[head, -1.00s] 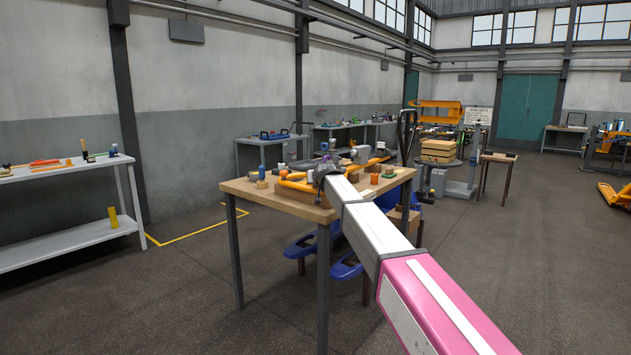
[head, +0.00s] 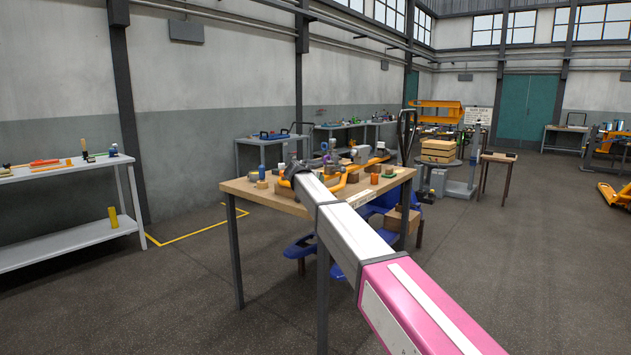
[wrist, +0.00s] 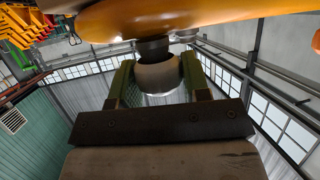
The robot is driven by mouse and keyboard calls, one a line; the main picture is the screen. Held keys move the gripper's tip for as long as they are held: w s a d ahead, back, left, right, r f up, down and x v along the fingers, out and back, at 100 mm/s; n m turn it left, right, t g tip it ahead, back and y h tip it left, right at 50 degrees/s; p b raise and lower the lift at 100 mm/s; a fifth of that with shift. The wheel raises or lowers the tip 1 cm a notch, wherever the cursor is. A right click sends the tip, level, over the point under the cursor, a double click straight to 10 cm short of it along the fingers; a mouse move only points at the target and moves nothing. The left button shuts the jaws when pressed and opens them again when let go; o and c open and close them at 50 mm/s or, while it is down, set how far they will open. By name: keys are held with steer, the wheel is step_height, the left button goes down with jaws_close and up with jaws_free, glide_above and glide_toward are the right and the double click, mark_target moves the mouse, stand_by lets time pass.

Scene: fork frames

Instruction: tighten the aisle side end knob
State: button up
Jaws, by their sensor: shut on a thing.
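An orange frame (head: 345,188) lies on the wooden-topped workbench (head: 258,198), partly hidden behind my arm. In the wrist view its rounded orange underside (wrist: 200,15) fills the top. My gripper (wrist: 159,68) is shut on this knob, one greenish finger on each side. In the head view my gripper (head: 290,167) is at the left part of the bench, small and partly hidden, and the knob cannot be made out there.
A blue bottle (head: 262,172), an orange cup (head: 374,179) and several small blocks stand on the bench close to the frame. A grey shelf table (head: 70,172) stands at left. The floor between is clear.

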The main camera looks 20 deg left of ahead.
steer(key=shift+a+m+g+h, duration=0.1)
steer(key=shift+m+g+h, duration=0.4)
steer(key=shift+m+h, duration=0.9)
steer(key=shift+h, duration=0.3)
steer(key=o, duration=0.9)
steer(key=shift+s, duration=0.1)
steer(key=v, duration=1)
steer(key=shift+s+a+r, duration=0.1)
steer(key=shift+s+r, duration=0.1)
steer(key=shift+r, duration=0.15)
